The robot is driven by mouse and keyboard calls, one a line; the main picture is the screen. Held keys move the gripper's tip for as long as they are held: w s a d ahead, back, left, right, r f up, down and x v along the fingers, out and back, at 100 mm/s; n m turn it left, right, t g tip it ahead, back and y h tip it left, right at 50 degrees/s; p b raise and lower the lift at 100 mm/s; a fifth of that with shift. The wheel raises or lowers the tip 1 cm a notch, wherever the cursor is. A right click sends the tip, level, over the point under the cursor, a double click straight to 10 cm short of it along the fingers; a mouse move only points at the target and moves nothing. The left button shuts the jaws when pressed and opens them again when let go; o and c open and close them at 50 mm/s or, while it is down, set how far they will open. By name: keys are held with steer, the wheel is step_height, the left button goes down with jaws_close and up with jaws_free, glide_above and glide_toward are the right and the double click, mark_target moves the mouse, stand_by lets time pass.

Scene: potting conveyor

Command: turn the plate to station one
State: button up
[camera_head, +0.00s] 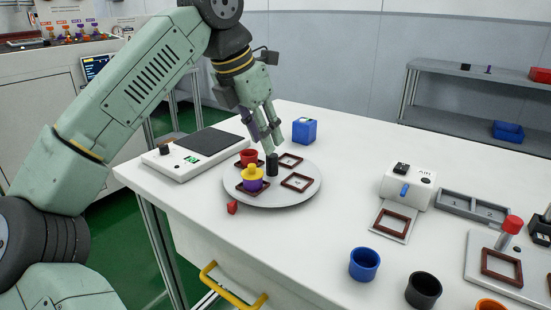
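The round grey plate (264,199) lies on the white table, left of the middle. A black upright peg (272,166) stands near its centre. Brown square frames (297,182) are set around the plate. A red cup (249,157) stands at its far left, and a purple cup with a yellow piece on top (252,179) stands at its near left. A small red marker (232,207) lies on the table at the plate's near left edge. My gripper (267,141) points down just above the peg, its fingers apart and empty. Whether a finger touches the peg is unclear.
A scale with a dark top (208,141) stands left of the plate, and a blue box (304,131) behind it. A white device (408,187), blue cup (364,264), black cup (423,290) and red-knobbed press (512,225) are right. Table between is clear.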

mark_target(272, 155)
steer(key=x, duration=0.6)
steer(key=shift+w+d+f, duration=0.1)
steer(key=shift+d+f, duration=0.1)
steer(key=shift+f, duration=0.2)
steer(key=shift+c, duration=0.6)
jaws_close()
